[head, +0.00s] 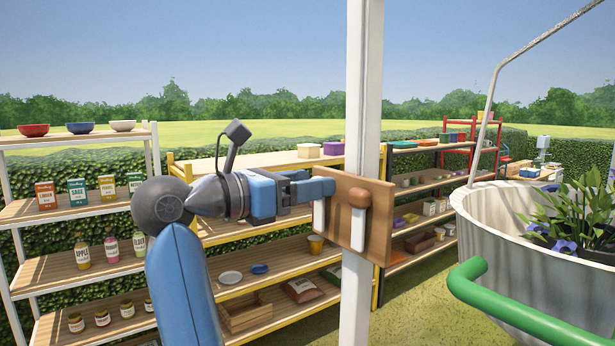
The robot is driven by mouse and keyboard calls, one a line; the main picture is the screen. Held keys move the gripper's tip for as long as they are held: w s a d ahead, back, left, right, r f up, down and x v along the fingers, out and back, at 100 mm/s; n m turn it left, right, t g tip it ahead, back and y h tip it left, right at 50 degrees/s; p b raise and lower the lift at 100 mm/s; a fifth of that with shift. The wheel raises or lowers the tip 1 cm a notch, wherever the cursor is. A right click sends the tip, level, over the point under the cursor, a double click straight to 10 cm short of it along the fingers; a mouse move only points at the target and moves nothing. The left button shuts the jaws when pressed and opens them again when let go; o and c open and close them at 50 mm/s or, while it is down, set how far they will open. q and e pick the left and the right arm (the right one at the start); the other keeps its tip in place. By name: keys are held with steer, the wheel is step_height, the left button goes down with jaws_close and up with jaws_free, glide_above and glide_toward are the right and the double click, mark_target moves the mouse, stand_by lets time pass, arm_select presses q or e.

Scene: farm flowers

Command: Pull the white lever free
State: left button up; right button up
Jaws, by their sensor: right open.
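A brown wooden board (379,222) is fixed to a white upright post (363,80). On it is a rounded brown knob (357,198) with a short white bar (357,230) hanging below. A second short white bar (318,229) hangs near the board's left edge, its top hidden behind my gripper. I cannot tell which bar is the white lever.
Behind stand a white-framed shelf (75,208) with bowls, boxes and jars, a yellow-framed shelf (262,237), and a dark shelf (425,185). At right, a large grey tub (490,235) holds a plant (575,215). A green bar (510,312) crosses the lower right.

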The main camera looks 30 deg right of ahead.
steer(key=shift+d, duration=0.25)
steer(key=shift+c, duration=0.4)
jaws_close()
